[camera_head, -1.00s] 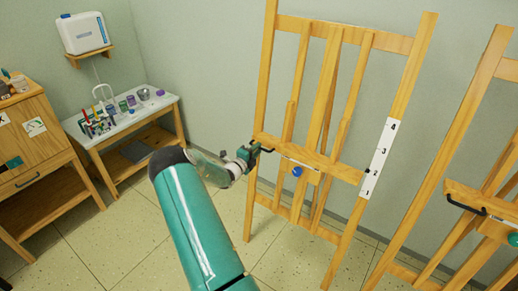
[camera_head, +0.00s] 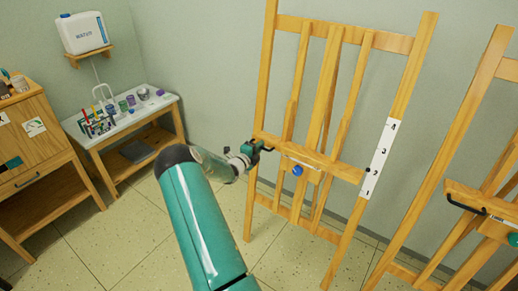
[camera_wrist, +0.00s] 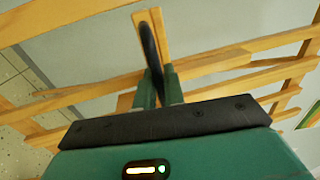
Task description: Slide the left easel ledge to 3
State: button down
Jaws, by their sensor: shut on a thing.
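The left easel's wooden ledge (camera_head: 325,166) runs across the easel at about half height. A blue knob (camera_head: 297,171) sits just below it. A white scale strip (camera_head: 381,150) marked 1 to 4 is on the easel's right post. The ledge's right end and a black mark stand at about 2. My gripper (camera_head: 263,147) is at the ledge's left end, shut on the black handle (camera_wrist: 149,45). In the wrist view the handle passes between the two green fingers of my gripper (camera_wrist: 158,76). Part of the handle is hidden by the fingers.
A second easel (camera_head: 470,160) stands close at the right, with its own ledge, black handle (camera_head: 465,205) and green knob. A white-topped table (camera_head: 125,117) with paint jars and a wooden cabinet (camera_head: 45,165) are at the left. Floor is clear between table and easel.

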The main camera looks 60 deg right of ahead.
notch_tip(320, 180, up, 10)
jog(key=d, duration=0.1)
jog(key=shift+d+f, duration=0.15)
jog(key=shift+d, duration=0.2)
jog(key=shift+s, duration=0.1)
jog(key=c, duration=1.6)
grip_release()
jog(key=shift+f, duration=0.1)
jog(key=shift+a, duration=0.15)
jog(key=a, duration=0.4)
jog(key=w+a, duration=0.1)
jog(key=a, duration=0.4)
jog(key=w+a, duration=0.1)
jog(key=a, duration=0.3)
jog(key=shift+a, duration=0.2)
jog(key=shift+w, duration=0.1)
